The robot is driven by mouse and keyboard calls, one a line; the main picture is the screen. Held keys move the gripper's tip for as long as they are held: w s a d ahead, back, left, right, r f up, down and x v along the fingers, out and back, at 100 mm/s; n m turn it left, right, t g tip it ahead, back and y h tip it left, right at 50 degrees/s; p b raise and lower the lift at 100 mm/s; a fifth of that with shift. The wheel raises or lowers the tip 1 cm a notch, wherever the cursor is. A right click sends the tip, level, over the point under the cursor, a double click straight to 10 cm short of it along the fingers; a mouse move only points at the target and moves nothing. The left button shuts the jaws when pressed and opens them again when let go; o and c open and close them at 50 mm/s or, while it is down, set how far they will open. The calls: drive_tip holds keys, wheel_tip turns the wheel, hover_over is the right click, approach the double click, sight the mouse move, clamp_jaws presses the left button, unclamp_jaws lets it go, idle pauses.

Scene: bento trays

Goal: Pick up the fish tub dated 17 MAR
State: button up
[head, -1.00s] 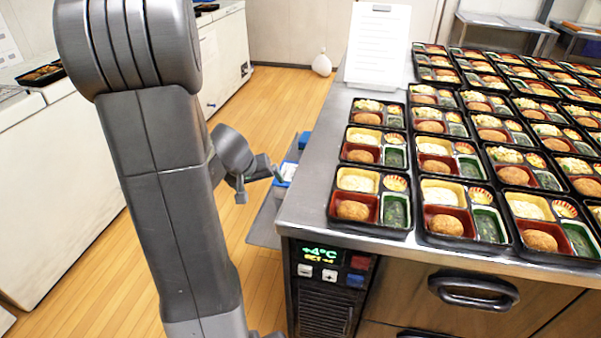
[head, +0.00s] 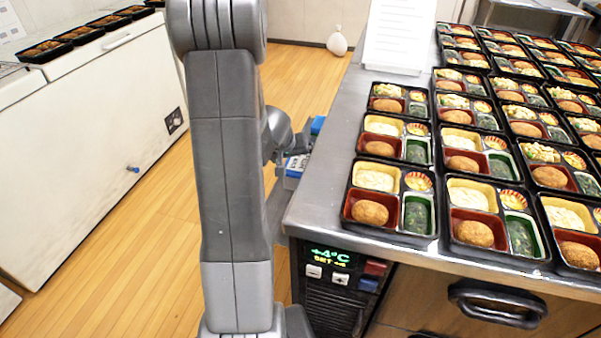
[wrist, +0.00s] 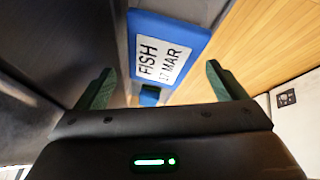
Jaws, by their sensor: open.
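A blue tub (wrist: 200,40) with a white label reading FISH 17 MAR shows in the wrist view, ahead of my gripper (wrist: 160,84). My gripper's two green fingers are spread wide apart with nothing between them. The tub appears beyond the fingertips, apart from them. In the head view a blue tub with a white label (head: 297,165) sits low beside the counter's left end. My arm hides part of this area and most of my gripper there.
A steel counter (head: 318,205) holds many filled bento trays (head: 392,200) and a white sheet on a stand (head: 400,35). Another blue item (head: 318,125) shows behind the labelled tub. A white chest (head: 90,130) stands at left. The wooden floor between is clear.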

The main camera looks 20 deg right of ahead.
sight(298, 163)
drive_tip(key=b+x, duration=0.1)
drive_tip(key=x, duration=0.6)
drive_tip(key=shift+w+f, duration=0.15)
drive_tip(key=shift+f, duration=0.05)
drive_tip(key=c, duration=0.9)
